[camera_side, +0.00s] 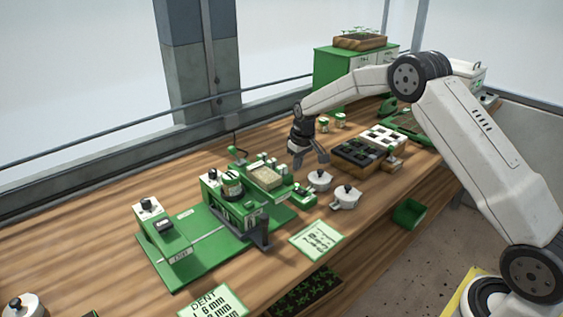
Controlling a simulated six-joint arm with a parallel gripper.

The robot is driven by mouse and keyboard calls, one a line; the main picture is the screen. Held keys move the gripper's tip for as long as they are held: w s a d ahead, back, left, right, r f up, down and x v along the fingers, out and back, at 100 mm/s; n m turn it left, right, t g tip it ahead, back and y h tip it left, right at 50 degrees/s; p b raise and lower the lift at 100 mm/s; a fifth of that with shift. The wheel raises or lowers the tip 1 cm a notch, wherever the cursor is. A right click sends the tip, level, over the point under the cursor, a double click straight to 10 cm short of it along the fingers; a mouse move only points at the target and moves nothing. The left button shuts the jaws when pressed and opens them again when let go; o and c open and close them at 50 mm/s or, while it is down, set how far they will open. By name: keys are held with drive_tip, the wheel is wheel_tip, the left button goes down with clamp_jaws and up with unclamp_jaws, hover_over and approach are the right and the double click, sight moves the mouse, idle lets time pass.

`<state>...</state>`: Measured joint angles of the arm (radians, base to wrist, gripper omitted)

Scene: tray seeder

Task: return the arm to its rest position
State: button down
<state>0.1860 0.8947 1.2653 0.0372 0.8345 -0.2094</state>
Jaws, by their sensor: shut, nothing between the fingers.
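My gripper (309,161) is at the end of my arm, pointing down over the middle of the wooden bench. It is shut, with nothing seen between its fingers. It hangs above the bench, between the green seeder (214,240) on the left and the dark seed tray (352,157) on the right.
A green cabinet (338,66) stands at the back, with a planted tray (360,40) on top. Two small green-and-white jars (340,119) stand behind the gripper. A printed card (317,238) lies near the front edge. Bare wood (70,220) shows at the left.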

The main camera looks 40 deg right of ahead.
drive_tip(key=shift+s+a+r, duration=0.25)
drive_tip(key=shift+s+a, duration=0.05)
drive_tip(key=shift+s, duration=0.05)
drive_tip(key=s+a+r, duration=0.1)
drive_tip(key=s+a, duration=0.2)
drive_tip(key=s, duration=0.6)
drive_tip(key=s+a+r, duration=0.1)
drive_tip(key=s+a, duration=0.2)
drive_tip(key=s, duration=0.7)
drive_tip(key=s+a+r, duration=0.1)
drive_tip(key=s+a, duration=0.3)
drive_tip(key=s, duration=0.6)
drive_tip(key=shift+s+r+t, duration=0.2)
drive_tip(key=shift+s+t, duration=0.05)
drive_tip(key=shift+t, duration=0.15)
